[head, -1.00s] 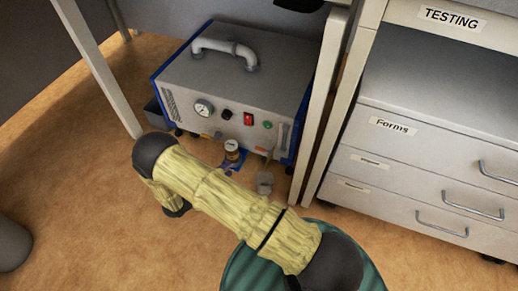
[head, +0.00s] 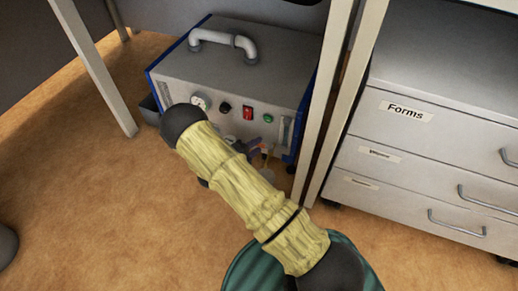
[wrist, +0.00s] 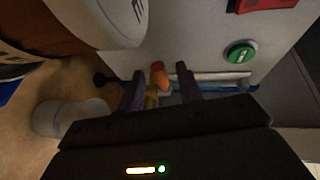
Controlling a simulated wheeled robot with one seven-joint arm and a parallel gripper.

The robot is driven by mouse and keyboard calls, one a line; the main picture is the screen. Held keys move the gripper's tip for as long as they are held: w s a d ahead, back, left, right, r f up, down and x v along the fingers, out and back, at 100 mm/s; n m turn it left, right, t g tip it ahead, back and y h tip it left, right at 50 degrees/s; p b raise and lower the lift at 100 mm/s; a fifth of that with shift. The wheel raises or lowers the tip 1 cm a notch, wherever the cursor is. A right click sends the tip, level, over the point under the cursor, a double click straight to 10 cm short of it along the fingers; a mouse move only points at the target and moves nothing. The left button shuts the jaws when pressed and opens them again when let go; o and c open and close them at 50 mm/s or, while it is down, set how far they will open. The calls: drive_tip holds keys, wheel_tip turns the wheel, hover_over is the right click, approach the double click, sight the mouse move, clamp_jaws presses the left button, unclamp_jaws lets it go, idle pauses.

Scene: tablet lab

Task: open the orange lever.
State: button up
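The orange lever (wrist: 158,74) shows in the wrist view, low on the grey front of the machine. My gripper (wrist: 161,80) is open, with one dark finger on each side of the lever's visible part. More orange shows at the tip of the right finger; I cannot tell whether they touch. A yellowish piece lies below the lever between the fingers. In the head view a small orange spot (head: 267,152) shows near the machine's lower right front, beside my gripper, which is mostly hidden behind my arm.
The grey machine (head: 225,75) with a gauge (head: 201,101), red switch (head: 247,113) and green button (wrist: 240,53) stands under a table. A table leg (head: 322,110) and a drawer cabinet (head: 425,145) are close on the right. A pale cylinder (wrist: 70,117) is left of my fingers.

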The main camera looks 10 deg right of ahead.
drive_tip(key=shift+x, duration=1)
clamp_jaws()
drive_tip(key=shift+d, duration=0.15)
drive_tip(key=shift+t, duration=0.3)
